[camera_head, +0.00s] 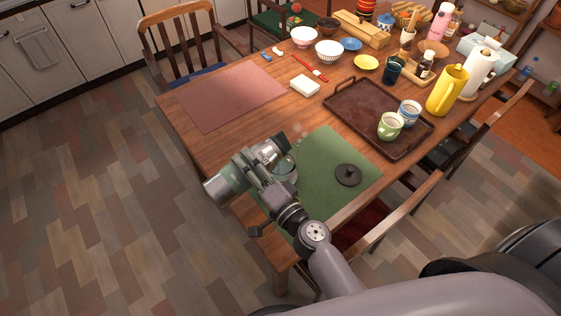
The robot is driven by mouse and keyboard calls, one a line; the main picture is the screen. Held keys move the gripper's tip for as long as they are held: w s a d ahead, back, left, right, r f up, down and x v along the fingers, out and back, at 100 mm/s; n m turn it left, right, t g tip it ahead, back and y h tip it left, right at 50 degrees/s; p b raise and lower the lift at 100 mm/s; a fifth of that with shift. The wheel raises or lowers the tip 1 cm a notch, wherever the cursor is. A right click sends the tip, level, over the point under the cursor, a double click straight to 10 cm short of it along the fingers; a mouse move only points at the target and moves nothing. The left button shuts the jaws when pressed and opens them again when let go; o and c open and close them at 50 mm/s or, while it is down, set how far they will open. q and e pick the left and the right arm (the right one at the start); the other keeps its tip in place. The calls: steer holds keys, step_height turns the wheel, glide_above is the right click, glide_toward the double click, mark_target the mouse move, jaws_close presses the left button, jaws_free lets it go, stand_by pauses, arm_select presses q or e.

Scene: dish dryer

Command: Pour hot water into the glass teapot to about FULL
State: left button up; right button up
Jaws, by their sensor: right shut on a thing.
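My right gripper (257,170) is at the near side of the table and shut on a green and silver kettle (223,183). The kettle is tipped far over, with its base to the lower left and its top end toward the glass teapot (287,166). The teapot stands on the green mat (322,148), partly hidden behind the gripper and kettle. Faint steam shows above it. I cannot make out the water stream or the level inside. A dark round lid (347,175) lies on the mat to the right. My left gripper is not in view.
A brown tray (360,105) with a green cup (390,126) and a blue-white cup (409,112) lies behind the mat. A yellow pitcher (446,91) stands to its right. A bare reddish mat (229,96) lies at left. Bowls and bottles crowd the far end.

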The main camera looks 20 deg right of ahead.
steer(key=shift+w+d+m, duration=0.15)
steer(key=shift+d+m, duration=0.1)
steer(key=shift+m, duration=0.65)
stand_by(2.5)
steer(key=shift+r, duration=0.15)
stand_by(0.7)
stand_by(0.4)
steer(key=shift+f+b, duration=0.4)
steer(key=shift+f, duration=0.05)
steer(key=n, duration=0.1)
steer(key=a+n, duration=0.1)
steer(key=r+n+p, duration=0.1)
steer(key=shift+s+a+n, duration=0.25)
steer(key=shift+s+n, duration=0.05)
